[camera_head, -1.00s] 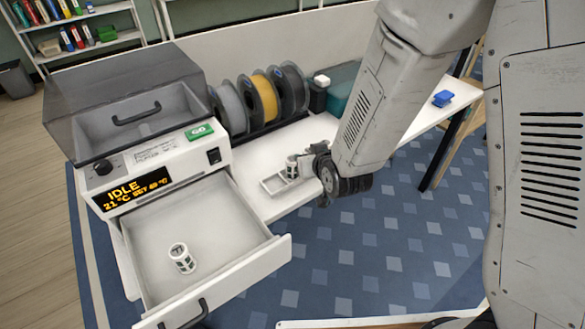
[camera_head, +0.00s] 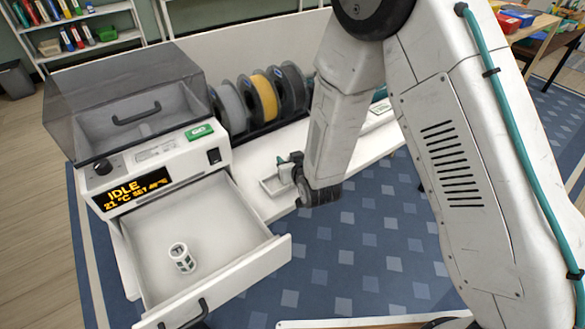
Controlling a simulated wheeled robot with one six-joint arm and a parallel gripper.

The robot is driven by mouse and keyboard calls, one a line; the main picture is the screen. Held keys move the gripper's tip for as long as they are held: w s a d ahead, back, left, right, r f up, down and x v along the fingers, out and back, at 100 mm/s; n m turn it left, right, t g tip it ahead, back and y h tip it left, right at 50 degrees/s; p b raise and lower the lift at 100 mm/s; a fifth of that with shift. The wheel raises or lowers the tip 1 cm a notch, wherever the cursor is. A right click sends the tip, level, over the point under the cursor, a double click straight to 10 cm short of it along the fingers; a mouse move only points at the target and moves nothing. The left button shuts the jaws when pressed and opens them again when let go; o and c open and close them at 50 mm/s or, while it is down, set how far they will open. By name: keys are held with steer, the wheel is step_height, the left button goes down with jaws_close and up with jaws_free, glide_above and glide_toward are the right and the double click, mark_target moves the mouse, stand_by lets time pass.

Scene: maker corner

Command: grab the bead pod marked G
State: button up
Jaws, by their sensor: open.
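A small white bead pod with dark marks (camera_head: 182,257) stands in the open drawer (camera_head: 218,238) of the machine; I cannot read its letter. My gripper (camera_head: 287,168) is open above the small white tray (camera_head: 270,187) on the bench, well to the right of the drawer. A second pod showed at that tray earlier. It is now hidden by my gripper and arm, so I cannot tell whether it stands between the fingers or what its mark is.
The machine (camera_head: 150,150) with a grey clear lid stands on the left, its display reading IDLE. Filament spools (camera_head: 262,98) stand behind the tray. My arm covers much of the right of the bench. Blue carpet (camera_head: 340,245) lies in front.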

steer(key=shift+w, duration=0.1)
steer(key=c, duration=0.6)
steer(key=shift+c, duration=0.2)
